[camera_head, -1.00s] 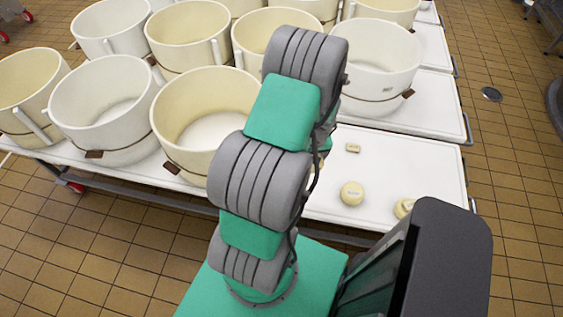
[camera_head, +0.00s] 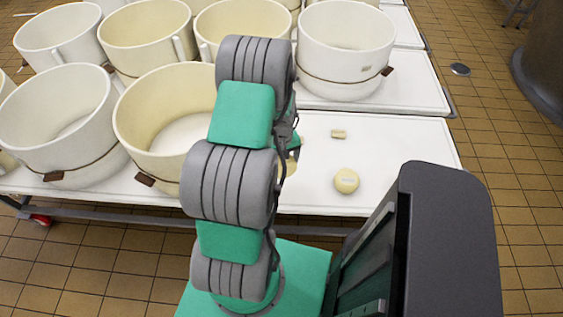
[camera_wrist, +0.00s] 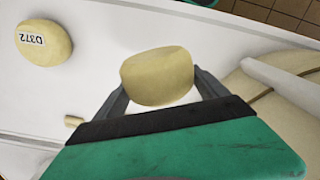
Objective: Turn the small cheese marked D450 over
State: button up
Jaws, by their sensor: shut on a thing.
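In the wrist view my gripper (camera_wrist: 162,86) is shut on a small pale yellow cheese (camera_wrist: 157,72), one finger at each side. No mark shows on the face of it that I see, so D450 cannot be read. A second small round cheese (camera_wrist: 43,40), marked D372, lies on the white table at the upper left. In the head view a round labelled cheese (camera_head: 346,181) lies on the table right of my arm; its label is too small to read.
The white table (camera_head: 410,150) has bare room right of my arm. A small pale block (camera_head: 338,134) lies behind the cheese; a similar block shows in the wrist view (camera_wrist: 73,121). Large cream vats (camera_head: 165,110) stand left and behind, one (camera_wrist: 285,75) close at the right in the wrist view.

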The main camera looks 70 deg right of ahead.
jog(key=shift+f+b, duration=2.05)
jog(key=shift+f, duration=1.25)
jog(key=shift+f+b, duration=0.55)
jog(key=shift+f, duration=0.05)
jog(key=o, duration=1.8)
jog(key=shift+c, duration=0.2)
notch_tip(320, 180, up, 8)
jog(key=shift+f, duration=0.15)
jog(key=shift+s, duration=0.15)
